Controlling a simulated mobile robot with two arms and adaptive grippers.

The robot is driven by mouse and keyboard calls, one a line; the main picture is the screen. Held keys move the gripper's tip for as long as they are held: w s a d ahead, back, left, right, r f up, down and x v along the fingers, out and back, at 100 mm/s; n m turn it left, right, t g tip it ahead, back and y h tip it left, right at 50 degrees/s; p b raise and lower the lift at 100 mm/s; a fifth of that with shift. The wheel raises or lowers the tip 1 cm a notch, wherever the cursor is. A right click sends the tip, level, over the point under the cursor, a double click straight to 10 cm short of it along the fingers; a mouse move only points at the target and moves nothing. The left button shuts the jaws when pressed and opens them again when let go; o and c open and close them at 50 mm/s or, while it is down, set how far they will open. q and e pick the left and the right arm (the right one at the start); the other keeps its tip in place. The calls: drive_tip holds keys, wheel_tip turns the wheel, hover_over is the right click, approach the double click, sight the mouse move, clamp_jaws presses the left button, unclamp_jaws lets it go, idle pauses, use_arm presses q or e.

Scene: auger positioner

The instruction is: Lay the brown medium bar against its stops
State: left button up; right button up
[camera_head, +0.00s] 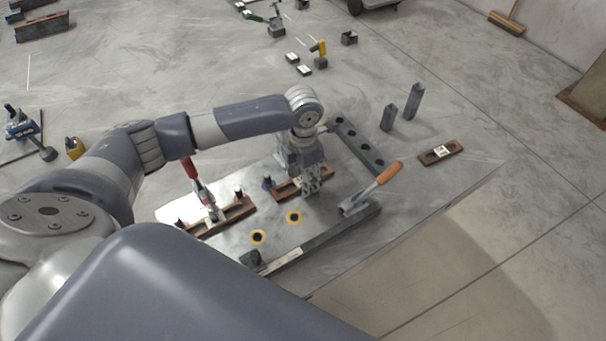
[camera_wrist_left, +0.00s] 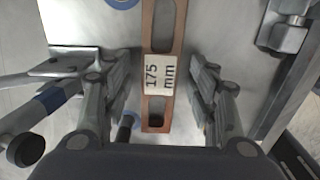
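A brown bar (camera_head: 286,191) with a white label lies on the grey plate (camera_head: 240,240) under my left gripper (camera_head: 302,178). In the left wrist view this bar (camera_wrist_left: 153,112) has long slots and a label reading "175 mm". My left gripper (camera_wrist_left: 163,80) is open, with one finger on each side of the bar and a visible gap to both. A second brown bar (camera_head: 232,214) lies to the left, by a red-handled clamp (camera_head: 196,178). A third brown bar (camera_head: 441,152) lies at the right. Contact between the middle bar and any stop cannot be told.
An orange-handled clamp (camera_head: 380,181) stands at the plate's right edge, by a dark rail (camera_head: 320,238). Two grey posts (camera_head: 413,101) stand beyond. Orange-ringed holes (camera_head: 294,217) lie in front of the middle bar. Small blocks (camera_head: 305,70) lie farther back.

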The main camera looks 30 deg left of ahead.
use_arm(q)
drive_tip(key=shift+r, duration=0.6)
wheel_tip(320, 180, up, 11)
drive_tip(key=b, duration=0.1)
drive_tip(key=shift+b, duration=0.3)
